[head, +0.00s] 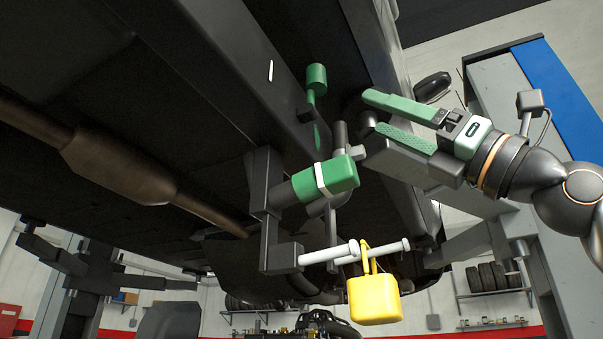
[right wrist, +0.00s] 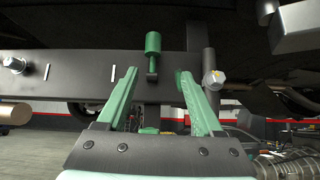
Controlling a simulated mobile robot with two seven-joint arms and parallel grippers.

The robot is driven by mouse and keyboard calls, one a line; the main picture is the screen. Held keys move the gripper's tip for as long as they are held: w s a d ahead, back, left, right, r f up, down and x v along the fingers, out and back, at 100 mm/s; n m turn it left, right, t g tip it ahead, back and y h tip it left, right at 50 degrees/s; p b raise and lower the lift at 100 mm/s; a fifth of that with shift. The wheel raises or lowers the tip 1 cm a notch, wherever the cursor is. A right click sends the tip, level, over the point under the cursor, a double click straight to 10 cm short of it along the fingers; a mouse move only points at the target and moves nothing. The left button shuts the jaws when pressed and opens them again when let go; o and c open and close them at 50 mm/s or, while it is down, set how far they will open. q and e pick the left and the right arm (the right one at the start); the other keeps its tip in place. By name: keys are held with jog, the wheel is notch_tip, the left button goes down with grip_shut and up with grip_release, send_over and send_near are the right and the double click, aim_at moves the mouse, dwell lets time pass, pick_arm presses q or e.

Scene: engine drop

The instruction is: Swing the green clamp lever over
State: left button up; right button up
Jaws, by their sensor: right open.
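The green clamp lever (head: 316,78) shows as a green knob on a thin stem at the dark beam under the vehicle. In the right wrist view its knob (right wrist: 153,43) stands upright, straight ahead and slightly above the fingertips. My right gripper (head: 375,113) comes in from the right with its two green fingers apart and nothing between them. In the head view its tips are a short way to the right of the lever. In the right wrist view the open fingers (right wrist: 157,77) frame the lever's lower stem without visible contact. My left gripper is not in view.
A green block with a white band (head: 325,180) sits on a dark bracket below the lever. A yellow padlock-like tag (head: 375,300) hangs from a white bar (head: 330,254). A brown exhaust pipe (head: 115,170) runs at left. A blue-faced lift post (head: 570,95) stands at right.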

aim_at(325, 79)
jog(key=shift+n, duration=0.3)
jog(key=shift+s+d+r+p+x, duration=0.1)
jog(key=shift+s+r+p+x, duration=0.15)
jog(key=shift+p+x, duration=1.6)
jog(key=shift+s+d+r+p+x, duration=0.1)
jog(key=shift+s+p+x, duration=0.2)
jog(key=shift+p+x, duration=1.55)
jog(key=shift+s+d+r+p+x, duration=0.2)
jog(key=shift+p+x, duration=0.65)
jog(key=shift+x, duration=1.9)
jog(key=shift+s+a, duration=0.15)
jog(key=shift+c, duration=0.3)
grip_shut()
